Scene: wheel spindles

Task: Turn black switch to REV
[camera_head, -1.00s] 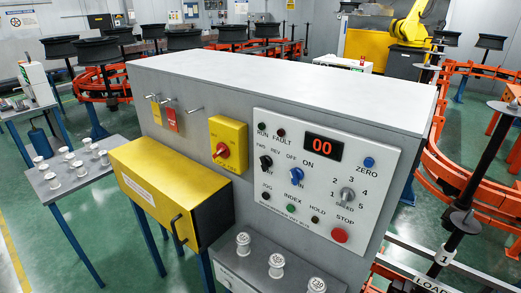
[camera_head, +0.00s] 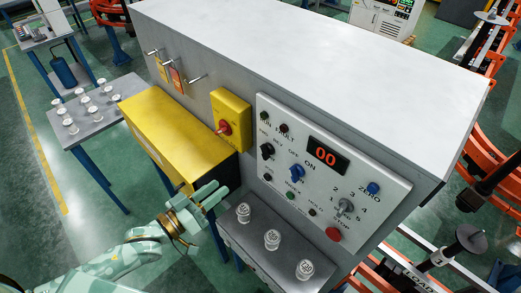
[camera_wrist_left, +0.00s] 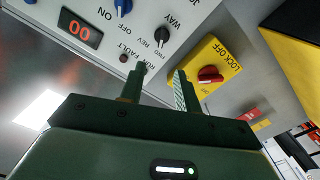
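The black switch (camera_head: 267,150) is on the left of the white control panel (camera_head: 330,172), beneath the small FWD and REV labels. It shows in the left wrist view as a black knob (camera_wrist_left: 162,36) beside the REV and FWD lettering. I cannot tell which label it points at. My left gripper (camera_head: 212,193) is below and left of the switch in the head view, in front of the cabinet and apart from the panel. The left wrist view shows its two fingers (camera_wrist_left: 161,72) apart with nothing between them. My right gripper is not in view.
A blue OFF/ON switch (camera_head: 298,173), a speed knob (camera_head: 345,206) and a red stop button (camera_head: 333,234) share the panel. A yellow lock-off box with a red knob (camera_head: 224,128) is to the left. White spindles (camera_head: 272,239) stand on a ledge below.

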